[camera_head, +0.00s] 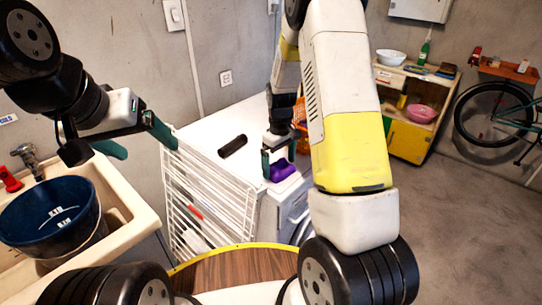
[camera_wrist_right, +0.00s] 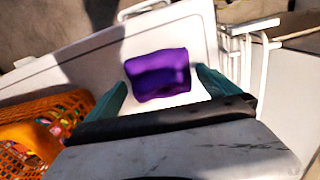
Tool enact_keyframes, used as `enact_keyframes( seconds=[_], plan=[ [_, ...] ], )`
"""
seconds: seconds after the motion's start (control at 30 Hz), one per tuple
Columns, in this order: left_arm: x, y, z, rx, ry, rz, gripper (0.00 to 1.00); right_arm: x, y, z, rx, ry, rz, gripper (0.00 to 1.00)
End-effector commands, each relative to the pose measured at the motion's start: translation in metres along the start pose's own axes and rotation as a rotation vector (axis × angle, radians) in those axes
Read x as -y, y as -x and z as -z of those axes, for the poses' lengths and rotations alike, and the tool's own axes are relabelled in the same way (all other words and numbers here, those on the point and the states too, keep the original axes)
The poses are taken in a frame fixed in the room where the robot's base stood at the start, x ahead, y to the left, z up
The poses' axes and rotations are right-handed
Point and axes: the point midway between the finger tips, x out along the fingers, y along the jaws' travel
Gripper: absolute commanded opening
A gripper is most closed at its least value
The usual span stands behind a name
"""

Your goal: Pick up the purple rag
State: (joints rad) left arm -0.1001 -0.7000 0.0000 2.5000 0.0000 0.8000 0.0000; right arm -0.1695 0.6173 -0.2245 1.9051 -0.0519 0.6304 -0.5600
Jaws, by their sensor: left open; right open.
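The purple rag (camera_head: 281,170) lies on the white top of the washing machine (camera_head: 235,165), near its front edge. In the right wrist view the rag (camera_wrist_right: 158,74) lies just beyond and between the fingertips. My right gripper (camera_head: 279,155) is open above the rag, with a green finger to each side; it also shows in the right wrist view (camera_wrist_right: 163,85). I cannot tell whether a finger touches the rag. My left gripper (camera_head: 143,135) is open and empty, in the air above the sink side, far from the rag.
A black cylinder (camera_head: 232,146) lies on the white top. An orange basket (camera_wrist_right: 40,130) stands beside the right gripper. A sink (camera_head: 135,205) with a blue basin (camera_head: 45,222) is at the left.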

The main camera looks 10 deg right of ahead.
Motion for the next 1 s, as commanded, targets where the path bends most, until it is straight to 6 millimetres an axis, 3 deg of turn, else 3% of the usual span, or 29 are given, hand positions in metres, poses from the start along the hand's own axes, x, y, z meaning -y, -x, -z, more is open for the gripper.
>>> enact_keyframes(
  seconds=[0.27, 0.53, 0.8, 1.0],
  plan=[
    [0.000, 0.000, 0.000, 0.000, 0.000, 0.000, 0.82, 0.000, -0.005, 0.000, -0.001, -0.001, -0.001, 1.00],
    [0.000, 0.000, 0.000, 0.000, 0.000, 0.000, 0.82, 0.000, -0.005, 0.000, -0.001, -0.001, -0.001, 0.51],
    [0.000, 0.000, 0.000, 0.000, 0.000, 0.000, 0.82, -0.001, -0.002, 0.000, -0.002, 0.000, -0.001, 0.50],
    [0.000, 0.000, 0.000, 0.000, 0.000, 0.000, 0.82, -0.001, 0.029, 0.001, -0.006, 0.001, -0.004, 0.50]
  ],
)
